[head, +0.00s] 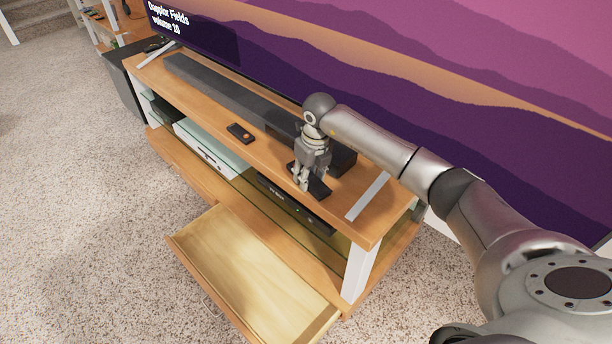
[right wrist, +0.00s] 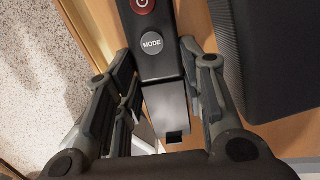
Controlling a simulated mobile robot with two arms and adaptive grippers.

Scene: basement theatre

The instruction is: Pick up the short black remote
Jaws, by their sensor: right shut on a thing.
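My right gripper (head: 303,186) points down at the front right of the wooden TV stand. It is shut on a black remote (head: 319,187), with the fingers on either side of it. In the right wrist view the remote (right wrist: 151,62) runs between the fingers and shows a red power button and a grey MODE button. I cannot tell whether it touches the stand top. A smaller-looking black remote (head: 240,132) with an orange spot lies on the stand to the left of the gripper. My left gripper is not in view.
The wooden TV stand (head: 205,98) holds a long dark soundbar (head: 215,85) below a large TV screen (head: 450,75). A dark box-shaped object (right wrist: 283,60) is close right of the fingers in the wrist view. An empty wooden drawer (head: 245,270) stands open below. Carpet (head: 80,190) is clear at left.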

